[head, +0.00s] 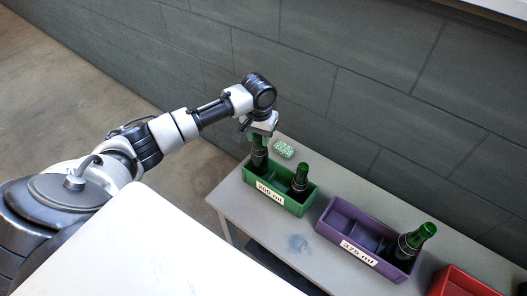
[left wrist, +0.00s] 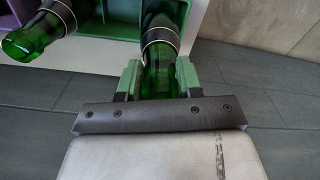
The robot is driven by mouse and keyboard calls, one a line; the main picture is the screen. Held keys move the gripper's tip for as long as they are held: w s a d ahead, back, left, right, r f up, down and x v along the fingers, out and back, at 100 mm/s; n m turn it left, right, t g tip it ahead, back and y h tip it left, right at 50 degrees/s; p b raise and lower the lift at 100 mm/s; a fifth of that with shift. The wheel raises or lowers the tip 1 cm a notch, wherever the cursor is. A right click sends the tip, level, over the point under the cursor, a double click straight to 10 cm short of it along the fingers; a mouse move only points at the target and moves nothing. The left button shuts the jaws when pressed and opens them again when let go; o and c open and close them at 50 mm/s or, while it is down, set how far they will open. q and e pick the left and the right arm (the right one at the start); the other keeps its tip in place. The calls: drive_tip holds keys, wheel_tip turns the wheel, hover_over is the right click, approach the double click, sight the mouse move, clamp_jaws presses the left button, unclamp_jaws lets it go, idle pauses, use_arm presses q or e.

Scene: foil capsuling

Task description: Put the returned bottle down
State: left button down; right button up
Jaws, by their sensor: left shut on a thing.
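My left gripper (head: 262,132) is shut on the neck of a green glass bottle (head: 259,158), pointing down from above. The held bottle looks upright, with its lower part hidden behind the wall of the green crate (head: 290,207), at the crate's left end. I cannot tell if its base touches the crate floor. In the left wrist view the gripper (left wrist: 158,80) has one finger on each side of the held bottle (left wrist: 160,56). A second green bottle (head: 300,180) stands in the same crate's right part; a bottle also shows left in the wrist view (left wrist: 38,36). My right gripper is not in view.
A purple crate (head: 350,255) labelled 375 ml holds a dark green bottle (head: 412,243) at its right end. A red crate (head: 460,282) is at the lower right. A speckled green sponge-like block (head: 284,149) lies on the grey bench (head: 300,243) behind the green crate. A wall runs behind.

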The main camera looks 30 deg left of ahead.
sight(259, 146)
use_arm(q)
drive_tip(key=shift+w+f, duration=0.1)
drive_tip(key=shift+f, duration=0.6)
wheel_tip(259, 146, down, 3)
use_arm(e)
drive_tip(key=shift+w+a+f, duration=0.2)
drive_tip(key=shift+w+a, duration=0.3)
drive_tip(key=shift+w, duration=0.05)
use_arm(q)
drive_tip(key=c, duration=0.7)
unclamp_jaws()
drive_tip(key=shift+f, duration=0.1)
drive_tip(key=shift+c, duration=0.2)
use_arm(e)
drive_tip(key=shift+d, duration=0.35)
use_arm(q)
wheel_tip(259, 146, up, 11)
drive_tip(key=shift+p, duration=0.35)
drive_tip(key=shift+r, duration=0.65)
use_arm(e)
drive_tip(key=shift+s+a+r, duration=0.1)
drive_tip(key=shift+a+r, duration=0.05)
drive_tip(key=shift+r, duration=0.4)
